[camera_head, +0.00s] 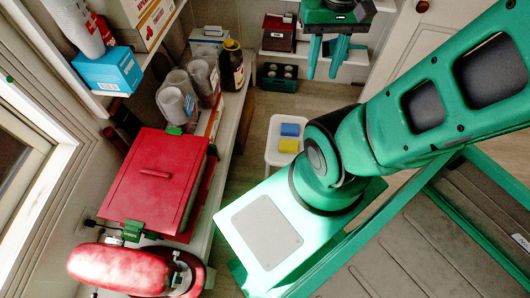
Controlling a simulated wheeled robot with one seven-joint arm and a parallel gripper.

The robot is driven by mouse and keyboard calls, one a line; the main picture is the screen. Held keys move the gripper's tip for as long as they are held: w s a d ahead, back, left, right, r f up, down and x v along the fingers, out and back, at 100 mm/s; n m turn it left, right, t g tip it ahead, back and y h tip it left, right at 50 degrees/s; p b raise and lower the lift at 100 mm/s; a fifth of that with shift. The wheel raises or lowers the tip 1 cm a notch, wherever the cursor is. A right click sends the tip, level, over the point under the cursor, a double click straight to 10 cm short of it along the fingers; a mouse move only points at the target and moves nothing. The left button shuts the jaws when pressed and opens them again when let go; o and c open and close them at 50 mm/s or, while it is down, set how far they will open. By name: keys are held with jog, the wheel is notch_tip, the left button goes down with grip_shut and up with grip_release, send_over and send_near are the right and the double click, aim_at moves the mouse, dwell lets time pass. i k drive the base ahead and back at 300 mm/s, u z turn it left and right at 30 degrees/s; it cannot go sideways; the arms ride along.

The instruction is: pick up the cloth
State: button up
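My gripper (324,72) hangs at the top of the view, right of centre, with its two green fingers pointing down. The fingers are apart, with nothing seen between them. No thing is plainly a cloth. A small blue block-like piece (290,129) and a yellow one (288,146) lie in a white tub (272,157) at the centre; I cannot tell whether either is cloth or sponge. My gripper shows above and to the right of the tub in the picture, apart from both pieces.
A red lidded box (150,190) and a red machine (120,267) stand on the left counter. Stacked cups (172,104) and a dark bottle (232,68) stand behind. A dark crate (278,78) with jars is at the back. Bare floor (245,143) shows around the tub.

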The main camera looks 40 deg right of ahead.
aim_at(286, 146)
jog(key=u, duration=1.7)
jog(key=k, duration=1.85)
jog(key=z, duration=1.4)
jog(key=i, duration=1)
jog(key=u, duration=0.05)
